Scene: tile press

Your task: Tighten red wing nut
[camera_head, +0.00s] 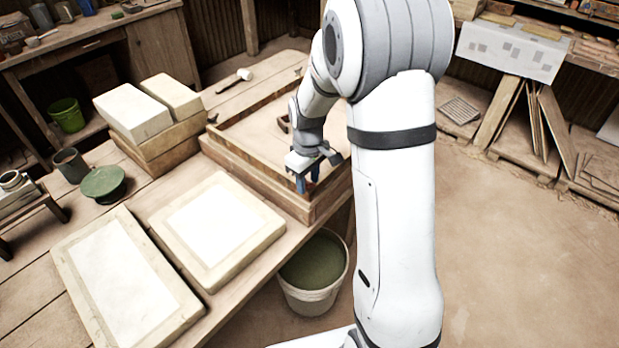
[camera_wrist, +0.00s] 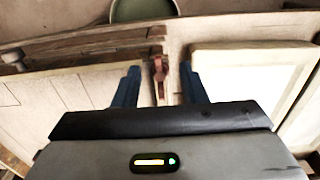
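The red wing nut (camera_wrist: 160,69) shows in the wrist view as a small dull red-brown piece at the wooden frame's edge. My gripper (camera_wrist: 160,74) has its two blue fingers apart, one on each side of the wing nut, with a gap on both sides. In the head view my gripper (camera_head: 307,184) points down at the near corner of the wooden frame (camera_head: 262,183). The wing nut is mostly hidden there by the fingers. Whether the fingertips are level with the nut is hard to tell.
Two pale slabs in frames (camera_head: 217,220) (camera_head: 125,280) lie on the bench left of my gripper. A bucket (camera_head: 313,298) stands below the bench edge.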

